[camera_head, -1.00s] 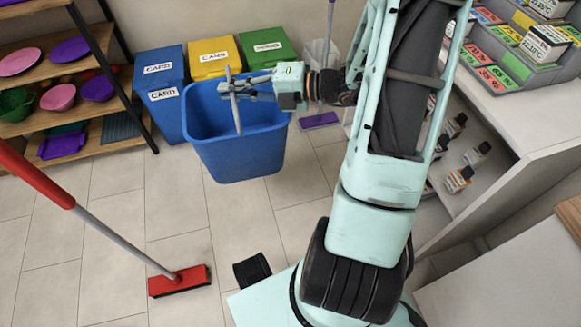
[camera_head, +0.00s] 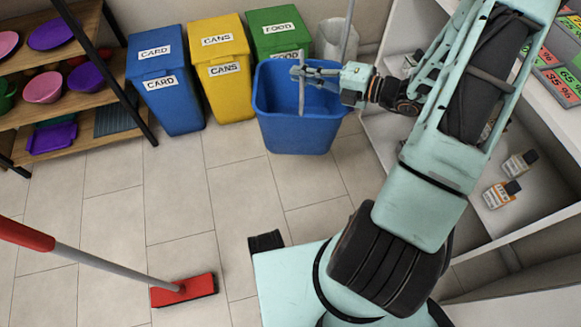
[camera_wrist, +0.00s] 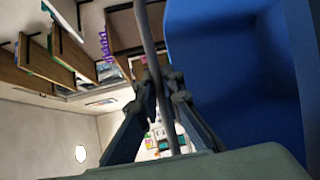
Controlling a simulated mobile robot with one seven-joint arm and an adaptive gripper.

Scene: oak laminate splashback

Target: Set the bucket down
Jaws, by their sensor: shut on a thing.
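The blue bucket (camera_head: 297,138) is in the upper middle of the head view, upright, with its open top facing up. Its grey handle (camera_head: 302,99) stands up at the opening. My gripper (camera_head: 301,73) is shut on this handle, over the bucket's mouth. In the wrist view the handle (camera_wrist: 149,40) runs between the two fingers (camera_wrist: 162,90), and the blue bucket wall (camera_wrist: 235,70) fills the right side. I cannot tell whether the bucket's base touches the floor.
Blue card (camera_head: 165,95), yellow cans (camera_head: 228,90) and green food (camera_head: 275,32) bins stand behind and left of the bucket. A shelf of bowls (camera_head: 45,87) is at left. White shelving (camera_head: 500,225) is at right.

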